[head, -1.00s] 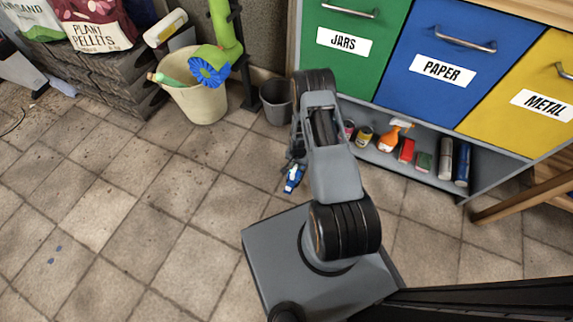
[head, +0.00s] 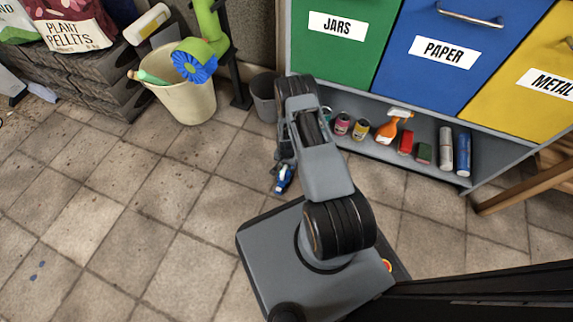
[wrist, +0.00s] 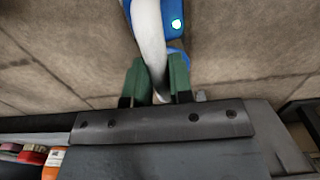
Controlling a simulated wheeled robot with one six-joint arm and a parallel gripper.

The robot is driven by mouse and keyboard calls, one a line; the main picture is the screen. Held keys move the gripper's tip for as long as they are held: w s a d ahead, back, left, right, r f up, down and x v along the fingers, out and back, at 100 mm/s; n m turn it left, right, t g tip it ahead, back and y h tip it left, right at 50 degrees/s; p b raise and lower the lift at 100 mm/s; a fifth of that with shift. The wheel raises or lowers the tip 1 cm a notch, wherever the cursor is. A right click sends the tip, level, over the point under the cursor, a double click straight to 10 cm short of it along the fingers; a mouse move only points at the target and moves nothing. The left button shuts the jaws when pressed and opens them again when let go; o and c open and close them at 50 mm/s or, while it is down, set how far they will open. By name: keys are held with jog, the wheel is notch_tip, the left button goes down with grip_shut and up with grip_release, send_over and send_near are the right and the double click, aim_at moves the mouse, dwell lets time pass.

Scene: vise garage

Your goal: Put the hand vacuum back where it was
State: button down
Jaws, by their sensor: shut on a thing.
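The hand vacuum, blue and white, shows in the head view (head: 284,179) as a small piece sticking out beside my arm, above the tiled floor. In the wrist view its white curved part (wrist: 148,35) runs down between the green fingers of my gripper (wrist: 158,82), with its blue body and a small lit spot at the top. My gripper is shut on the white part. In the head view my arm hides most of the gripper and part of the vacuum.
A grey cabinet with green, blue (head: 445,60) and yellow fronts stands ahead. Its low shelf holds cans, an orange spray bottle (head: 394,126) and cylinders. A grey bin (head: 264,97) and a cream bucket (head: 188,97) stand left of it. Wooden legs (head: 530,180) are at right.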

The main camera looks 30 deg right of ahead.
dwell(0.3)
jog(key=c, duration=1)
grip_release()
jog(key=a+r+n+t+p, duration=0.1)
jog(key=a+r+n+p, duration=0.15)
jog(key=r, duration=1.65)
jog(key=a+r+n+p, duration=0.2)
jog(key=r+p, duration=0.1)
jog(key=r, duration=1.6)
jog(key=s+a+r+n, duration=0.1)
jog(key=s+r, duration=0.4)
jog(key=s+a+r+n+t, duration=0.1)
jog(key=s+a+r+n, duration=0.1)
jog(key=s+r, duration=0.3)
jog(key=s+a+r+n, duration=0.1)
jog(key=s+r+n, duration=0.1)
jog(key=s+r, duration=0.3)
jog(key=shift+s+a+r+t, duration=0.2)
jog(key=shift+r+t, duration=0.1)
jog(key=shift+r, duration=0.3)
